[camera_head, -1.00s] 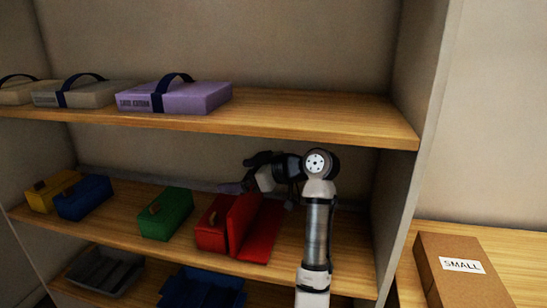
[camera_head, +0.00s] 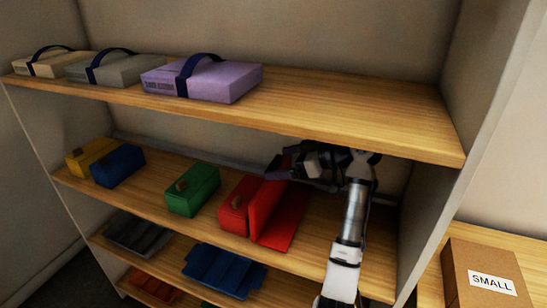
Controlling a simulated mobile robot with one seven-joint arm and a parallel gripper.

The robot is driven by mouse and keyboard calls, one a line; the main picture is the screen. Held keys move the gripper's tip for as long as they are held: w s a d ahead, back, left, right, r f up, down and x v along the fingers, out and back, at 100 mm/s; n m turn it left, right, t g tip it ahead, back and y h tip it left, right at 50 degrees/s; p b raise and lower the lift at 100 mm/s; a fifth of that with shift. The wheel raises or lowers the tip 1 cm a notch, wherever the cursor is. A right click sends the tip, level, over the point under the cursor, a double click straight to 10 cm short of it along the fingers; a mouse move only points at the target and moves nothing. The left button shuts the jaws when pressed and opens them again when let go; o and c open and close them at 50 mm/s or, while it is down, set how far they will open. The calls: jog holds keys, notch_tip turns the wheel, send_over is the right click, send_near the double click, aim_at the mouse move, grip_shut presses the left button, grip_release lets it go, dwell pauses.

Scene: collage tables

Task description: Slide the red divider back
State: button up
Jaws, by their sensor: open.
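The red divider (camera_head: 265,212) stands upright on the middle shelf, with a flat red base (camera_head: 288,232) spreading to its right. A red box (camera_head: 234,205) with a brown tab stands directly left of it. My gripper (camera_head: 276,168) is open and points left, at the back end of the divider near its top edge. I cannot tell whether the fingers touch the divider. The arm comes in from the lower right, and the wrist sits under the upper shelf.
Green (camera_head: 193,191), blue (camera_head: 117,166) and yellow (camera_head: 90,156) boxes stand further left on the middle shelf (camera_head: 150,188). The upper shelf (camera_head: 350,110) hangs close above my wrist. A cardboard box marked SMALL (camera_head: 483,275) is at the right, beyond the side panel.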

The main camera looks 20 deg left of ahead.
aim_at(276, 163)
jog(key=shift+p+x, duration=0.35)
jog(key=shift+x, duration=1.45)
jog(key=c, duration=1.3)
jog(key=shift+d, duration=0.15)
